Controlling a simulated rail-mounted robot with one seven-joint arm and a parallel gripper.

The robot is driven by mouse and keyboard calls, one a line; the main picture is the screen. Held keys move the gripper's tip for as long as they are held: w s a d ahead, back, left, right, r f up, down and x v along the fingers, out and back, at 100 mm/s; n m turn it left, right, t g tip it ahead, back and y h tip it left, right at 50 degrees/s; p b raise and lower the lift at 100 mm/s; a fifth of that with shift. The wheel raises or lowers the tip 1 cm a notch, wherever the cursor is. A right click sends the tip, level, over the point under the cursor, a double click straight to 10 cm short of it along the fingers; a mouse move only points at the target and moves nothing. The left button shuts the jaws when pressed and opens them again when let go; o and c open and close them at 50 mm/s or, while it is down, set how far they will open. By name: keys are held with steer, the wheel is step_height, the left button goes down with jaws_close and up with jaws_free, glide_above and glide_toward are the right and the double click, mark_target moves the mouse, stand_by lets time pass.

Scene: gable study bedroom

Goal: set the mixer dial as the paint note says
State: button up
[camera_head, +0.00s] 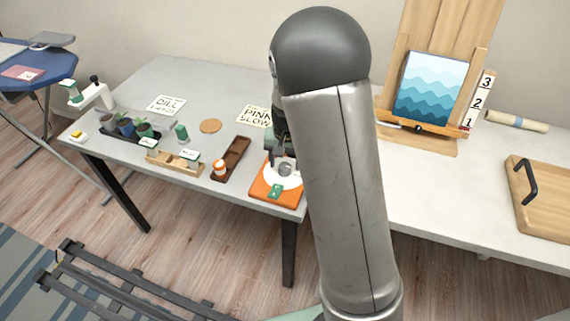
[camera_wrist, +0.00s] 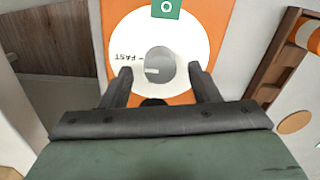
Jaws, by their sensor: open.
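The mixer (camera_head: 277,185) is an orange box with a round white dial face (camera_wrist: 187,30) and a grey knob (camera_wrist: 160,67) in the middle. In the wrist view a pale mark lies on the knob's left side, near the printed word FAST. Other lettering on the face is hidden or unreadable. The paint note (camera_head: 253,117) is a white card behind the mixer and reads PINK SLOW, partly covered by my arm. My gripper (camera_wrist: 162,85) is open over the dial, its fingers to either side of the knob; I cannot tell whether they touch it.
A brown tray (camera_head: 239,150) with an orange-and-white jar (camera_head: 220,169) stands left of the mixer. Further left are a wooden rack (camera_head: 175,163), potted plants (camera_head: 125,125) and a DILL card (camera_head: 167,105). An easel (camera_head: 430,92) stands to the right.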

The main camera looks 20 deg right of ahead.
steer(key=shift+f, duration=0.85)
steer(key=c, duration=1)
steer(key=shift+o, duration=0.2)
